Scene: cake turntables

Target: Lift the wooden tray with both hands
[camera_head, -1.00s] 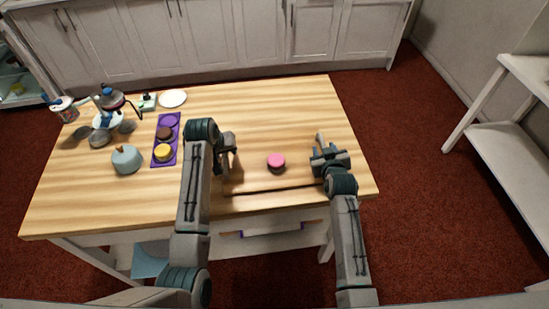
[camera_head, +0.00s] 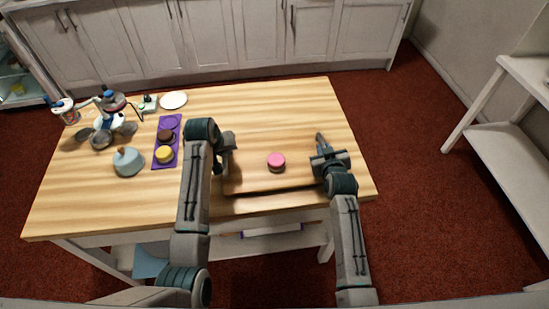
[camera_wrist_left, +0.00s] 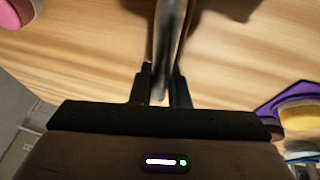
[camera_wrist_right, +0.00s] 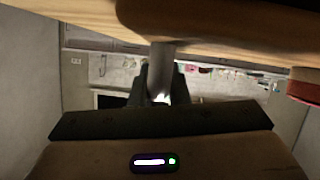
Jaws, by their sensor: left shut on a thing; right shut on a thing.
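The wooden tray (camera_head: 255,180) is pale wood like the table, so its outline is hard to see. A dark band runs along its near edge, and I cannot tell how far it is off the table. A pink round cake (camera_head: 276,162) sits on it. My left gripper (camera_head: 228,158) is at the tray's left end, shut on a bar-like handle (camera_wrist_left: 168,40) in the left wrist view. My right gripper (camera_head: 326,160) is at the right end, shut on a similar handle (camera_wrist_right: 162,60) in the right wrist view. My arms hide parts of the tray's ends.
A purple tray (camera_head: 168,122) with a brown and a yellow cake stands left of my left arm. A blue-grey domed pot (camera_head: 127,163), a white plate (camera_head: 173,100) and kitchen items are further left and back. The table (camera_head: 260,105) is clear behind the wooden tray.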

